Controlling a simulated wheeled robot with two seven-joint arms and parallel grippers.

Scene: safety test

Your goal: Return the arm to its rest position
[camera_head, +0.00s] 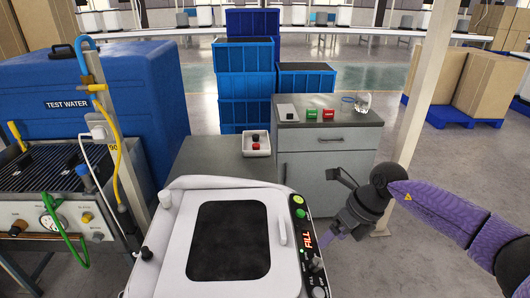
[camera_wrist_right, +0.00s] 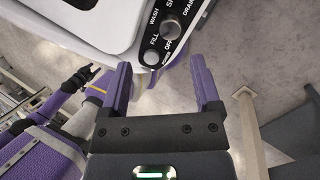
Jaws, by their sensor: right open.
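My right arm comes in from the right in the head view, purple with black joints. Its gripper (camera_head: 337,208) is beside the right side of the white-framed machine (camera_head: 176,247), near its control panel. In the right wrist view the two purple fingers of the right gripper (camera_wrist_right: 161,66) are spread apart, with nothing between them. The machine's panel with knobs (camera_wrist_right: 172,28) is just beyond the fingertips, and I see no contact. My left gripper does not show in the head view. Purple and black parts of my own body show at the left of the wrist view.
A grey cabinet (camera_head: 325,180) with small boxes on top stands behind the right gripper. A pale post (camera_head: 421,90) rises close to the right arm. A blue tank (camera_head: 95,90) is at left. Floor is open at lower right.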

